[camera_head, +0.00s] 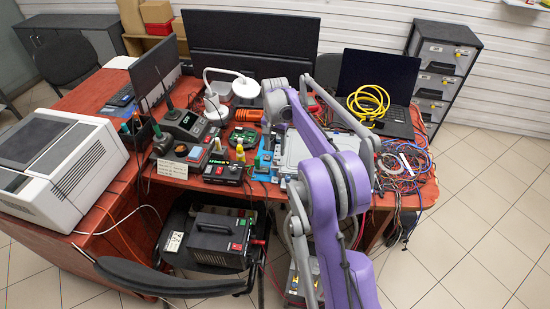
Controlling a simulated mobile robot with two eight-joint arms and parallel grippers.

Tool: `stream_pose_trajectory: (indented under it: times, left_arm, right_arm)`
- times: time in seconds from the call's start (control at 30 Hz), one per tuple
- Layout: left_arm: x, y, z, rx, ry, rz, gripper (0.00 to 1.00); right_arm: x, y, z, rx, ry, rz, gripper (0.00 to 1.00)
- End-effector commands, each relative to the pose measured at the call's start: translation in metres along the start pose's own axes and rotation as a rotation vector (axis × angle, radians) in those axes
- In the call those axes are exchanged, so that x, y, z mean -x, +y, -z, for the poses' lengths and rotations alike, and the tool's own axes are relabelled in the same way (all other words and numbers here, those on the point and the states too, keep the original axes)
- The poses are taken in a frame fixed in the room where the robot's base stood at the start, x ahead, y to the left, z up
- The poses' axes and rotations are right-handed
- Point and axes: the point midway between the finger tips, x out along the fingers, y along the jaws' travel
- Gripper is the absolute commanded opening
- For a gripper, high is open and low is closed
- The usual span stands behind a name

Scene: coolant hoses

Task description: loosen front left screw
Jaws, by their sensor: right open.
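My right arm, purple and grey, reaches up from the bottom right over the table. My right gripper (268,135) is small and partly lost among dark parts at the far end of the arm, near the middle of the table; it is open and nothing shows in it. A flat light-grey plate or housing (293,152) lies just right of it, partly covered by my arm. The front left screw is too small or hidden to make out. My left gripper is not in view.
The red-brown table (98,210) is crowded. A green circuit board (242,137), a white lamp (216,105) and a control box (224,171) stand left of the gripper. Tangled wires (403,163) and a laptop (378,82) with a yellow cable coil (369,101) lie right.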

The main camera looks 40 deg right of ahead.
Motion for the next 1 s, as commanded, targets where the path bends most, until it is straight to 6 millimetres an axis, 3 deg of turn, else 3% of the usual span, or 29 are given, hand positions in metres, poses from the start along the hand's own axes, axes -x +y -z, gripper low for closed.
stream_pose_trajectory:
  times: [0.1,0.3,0.7,1.0]
  left_arm:
    - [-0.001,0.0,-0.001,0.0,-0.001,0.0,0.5]
    - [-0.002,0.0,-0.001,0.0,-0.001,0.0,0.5]
    - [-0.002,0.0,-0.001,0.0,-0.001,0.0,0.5]
    - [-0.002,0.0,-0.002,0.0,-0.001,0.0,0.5]
  right_arm:
    - [-0.023,0.0,0.0,0.001,0.0,0.0,0.55]
    - [-0.047,0.0,0.0,0.002,0.001,0.0,0.55]
    - [-0.054,0.0,0.0,0.002,0.001,0.0,0.53]
    - [-0.053,0.0,0.0,0.001,0.001,0.0,0.0]
